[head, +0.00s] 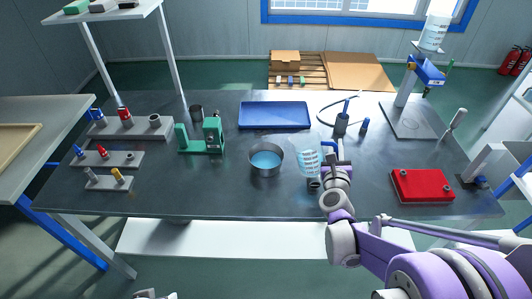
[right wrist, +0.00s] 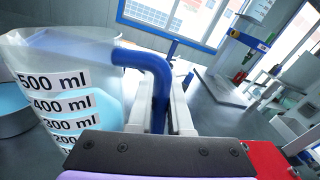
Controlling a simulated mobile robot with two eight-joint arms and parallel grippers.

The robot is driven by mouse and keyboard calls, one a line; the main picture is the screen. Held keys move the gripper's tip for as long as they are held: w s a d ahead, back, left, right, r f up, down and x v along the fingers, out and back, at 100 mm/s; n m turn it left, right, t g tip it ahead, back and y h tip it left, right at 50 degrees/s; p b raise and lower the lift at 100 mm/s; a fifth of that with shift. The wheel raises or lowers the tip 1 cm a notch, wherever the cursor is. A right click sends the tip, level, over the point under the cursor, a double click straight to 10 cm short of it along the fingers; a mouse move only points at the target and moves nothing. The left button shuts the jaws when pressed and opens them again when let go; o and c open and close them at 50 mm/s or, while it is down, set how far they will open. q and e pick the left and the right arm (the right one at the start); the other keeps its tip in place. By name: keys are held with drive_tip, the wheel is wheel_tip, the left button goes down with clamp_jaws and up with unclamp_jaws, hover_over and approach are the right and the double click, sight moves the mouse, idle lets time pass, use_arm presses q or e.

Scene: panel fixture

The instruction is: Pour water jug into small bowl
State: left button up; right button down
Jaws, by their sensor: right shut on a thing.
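The water jug (head: 308,160) is clear with a blue handle and ml marks, which show large in the right wrist view (right wrist: 70,85). My right gripper (head: 334,158) is shut on the handle (right wrist: 155,75), the jug on its left. Light blue water shows through the jug wall. The small bowl (head: 266,171) is dark grey with blue inside, just left of the jug in the head view. Part of it shows at the left edge of the right wrist view (right wrist: 12,128). I cannot tell the jug's exact height or tilt.
A blue tray (head: 274,115) lies behind the bowl. A green fixture (head: 202,140) and racks with coloured pegs (head: 110,158) stand left. A red block (head: 422,186) and a grey stand (head: 408,120) are right. The dark tabletop (head: 215,195) is clear in front of the bowl.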

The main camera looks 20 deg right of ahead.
drive_tip(key=shift+s+d+f+m+t+p, duration=0.15)
drive_tip(key=shift+s+d+f+m, duration=0.25)
drive_tip(key=shift+m, duration=0.35)
drive_tip(key=shift+s+d+f+m+t+p, duration=0.15)
drive_tip(key=shift+d+f+m, duration=0.3)
drive_tip(key=shift+m, duration=0.3)
drive_tip(key=shift+f, duration=0.1)
drive_tip(key=shift+a, duration=0.15)
